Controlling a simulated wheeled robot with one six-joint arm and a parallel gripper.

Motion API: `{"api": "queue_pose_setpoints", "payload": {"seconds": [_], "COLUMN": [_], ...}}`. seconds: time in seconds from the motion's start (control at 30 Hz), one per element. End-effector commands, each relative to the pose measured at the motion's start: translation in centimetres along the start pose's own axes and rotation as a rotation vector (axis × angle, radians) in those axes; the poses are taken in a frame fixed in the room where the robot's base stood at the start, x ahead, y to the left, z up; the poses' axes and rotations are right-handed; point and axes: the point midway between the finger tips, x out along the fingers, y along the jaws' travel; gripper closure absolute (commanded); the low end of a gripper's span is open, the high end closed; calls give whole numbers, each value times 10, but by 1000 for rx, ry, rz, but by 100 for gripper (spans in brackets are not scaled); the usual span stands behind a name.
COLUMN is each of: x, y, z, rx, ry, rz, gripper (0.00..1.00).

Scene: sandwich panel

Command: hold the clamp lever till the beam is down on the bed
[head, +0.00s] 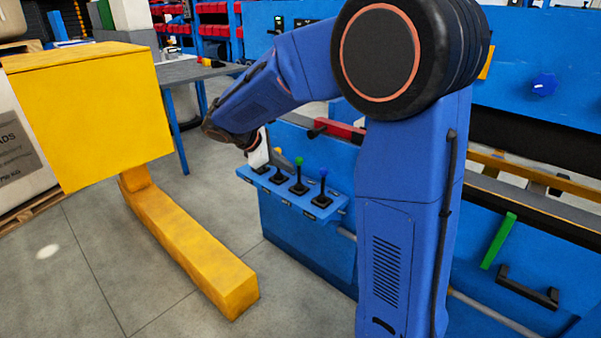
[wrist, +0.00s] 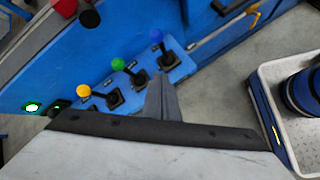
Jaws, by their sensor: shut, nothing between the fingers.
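My gripper (wrist: 162,80) is shut and empty in the wrist view. Its tips appear close to the blue-knobbed lever (wrist: 166,58) and right of the green-knobbed lever (wrist: 136,74); contact is unclear. In the head view, a dark beam (head: 535,143) shows above the bed (head: 560,218), with a gap between them.
A large yellow block with a long foot (head: 190,250) stands at the left. Grey floor is open in front of the machine.

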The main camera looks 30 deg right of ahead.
Motion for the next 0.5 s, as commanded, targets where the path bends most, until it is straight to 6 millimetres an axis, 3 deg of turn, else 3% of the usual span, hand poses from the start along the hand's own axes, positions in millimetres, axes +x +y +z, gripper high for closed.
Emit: {"api": "queue_pose_setpoints", "payload": {"seconds": [0.5], "x": [2], "y": [9], "z": [-8], "rx": [-36], "ry": [-22], "rz": [12], "gripper": [100]}}
